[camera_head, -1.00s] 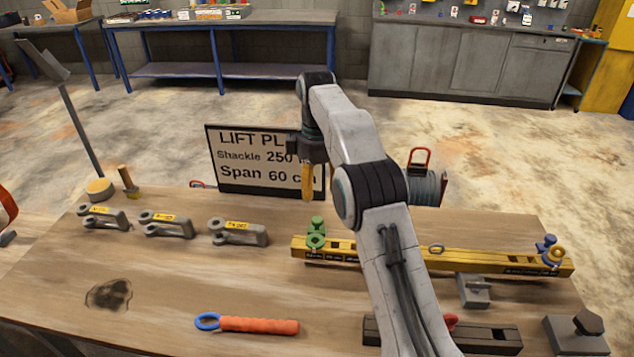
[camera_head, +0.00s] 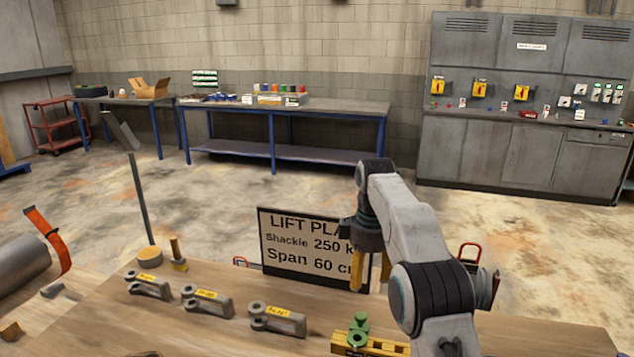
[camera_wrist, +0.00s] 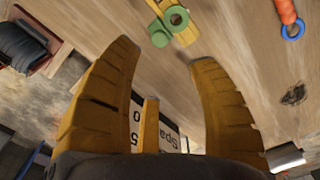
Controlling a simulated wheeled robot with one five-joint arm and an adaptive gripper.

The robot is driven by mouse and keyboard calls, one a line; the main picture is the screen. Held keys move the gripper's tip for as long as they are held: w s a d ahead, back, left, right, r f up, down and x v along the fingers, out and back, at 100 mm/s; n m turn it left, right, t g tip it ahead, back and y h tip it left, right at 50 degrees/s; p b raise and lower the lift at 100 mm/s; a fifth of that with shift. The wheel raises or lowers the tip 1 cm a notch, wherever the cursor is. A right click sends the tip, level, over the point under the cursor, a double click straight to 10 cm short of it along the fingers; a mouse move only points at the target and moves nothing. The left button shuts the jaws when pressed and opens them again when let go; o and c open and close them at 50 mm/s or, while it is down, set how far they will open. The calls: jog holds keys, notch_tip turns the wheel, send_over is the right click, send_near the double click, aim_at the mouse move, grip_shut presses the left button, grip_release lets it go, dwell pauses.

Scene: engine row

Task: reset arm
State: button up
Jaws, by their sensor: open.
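My gripper (camera_head: 369,272) hangs fingers-down over the back of the wooden bench, in front of the right part of the lift plan sign (camera_head: 312,245). In the wrist view its yellow fingers (camera_wrist: 168,100) are spread apart with nothing between them but the view of the sign (camera_wrist: 150,135) and bench. A green shackle (camera_head: 357,328) sits on the left end of the yellow beam (camera_head: 380,347), apart from the fingers. The green shackle also shows at the top of the wrist view (camera_wrist: 168,27). My arm hides part of the beam.
Several grey shackles with yellow tags (camera_head: 207,300) stand in a row on the bench (camera_head: 110,325). A red-handled reel (camera_head: 478,275) is behind my arm. Open floor lies beyond.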

jog(key=s+d+r+m+t, duration=0.1)
jog(key=s+d+r+m, duration=0.2)
jog(key=s, duration=0.6)
jog(key=s+r+m+t, duration=0.1)
jog(key=s+r+m, duration=0.1)
jog(key=s+r, duration=0.55)
jog(key=s+f+m, duration=0.1)
jog(key=s+f, duration=0.2)
jog(key=s, duration=0.3)
jog(key=s+d+f+m+t, duration=0.1)
jog(key=s+f+m, duration=0.1)
jog(key=s, duration=0.5)
jog(key=s+f+m+t, duration=0.1)
jog(key=s+f, duration=0.4)
jog(key=s, duration=0.1)
jog(key=shift+s+d, duration=0.15)
jog(key=shift+d, duration=0.05)
jog(key=shift+d+r+m, duration=0.1)
jog(key=shift+m, duration=0.2)
